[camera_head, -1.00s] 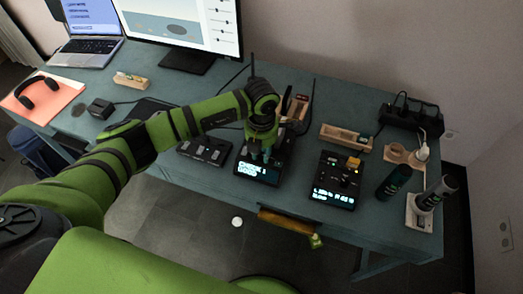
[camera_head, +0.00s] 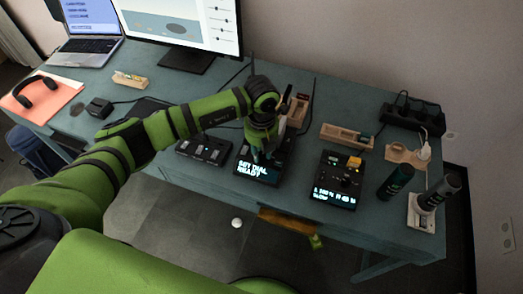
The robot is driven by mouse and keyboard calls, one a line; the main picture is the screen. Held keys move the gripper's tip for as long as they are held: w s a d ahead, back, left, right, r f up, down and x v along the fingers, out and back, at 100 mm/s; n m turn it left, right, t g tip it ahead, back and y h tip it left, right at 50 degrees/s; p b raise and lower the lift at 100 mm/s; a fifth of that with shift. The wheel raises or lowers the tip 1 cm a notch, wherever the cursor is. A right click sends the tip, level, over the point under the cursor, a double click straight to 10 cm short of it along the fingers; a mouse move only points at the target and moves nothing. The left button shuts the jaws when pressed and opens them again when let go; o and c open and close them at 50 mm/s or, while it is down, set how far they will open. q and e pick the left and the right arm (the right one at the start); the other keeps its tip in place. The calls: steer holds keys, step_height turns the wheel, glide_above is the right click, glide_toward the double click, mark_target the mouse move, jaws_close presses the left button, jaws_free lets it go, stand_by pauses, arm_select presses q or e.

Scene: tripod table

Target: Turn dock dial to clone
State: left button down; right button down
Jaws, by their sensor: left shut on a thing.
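The black dock (camera_head: 257,174) stands near the table's front edge. Its lit screen seems to read "SET DIAL READY". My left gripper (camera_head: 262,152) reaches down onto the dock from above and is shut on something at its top. I take this to be the dial, but the fingers hide it, so its setting cannot be read. My right gripper is not in view.
A second black device (camera_head: 334,181) with a lit screen stands to the right. A flat black box (camera_head: 204,148) lies to the left. Wooden trays (camera_head: 346,137) are behind, and dark bottles (camera_head: 396,181) stand at the right.

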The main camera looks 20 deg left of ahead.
mark_target(262, 155)
arm_select(q)
steer(key=shift+n, duration=2.1)
steer(key=c, duration=1.3)
jaws_free()
steer(key=shift+r, duration=0.1)
step_height(262, 155, up, 12)
steer(key=shift+d, duration=0.1)
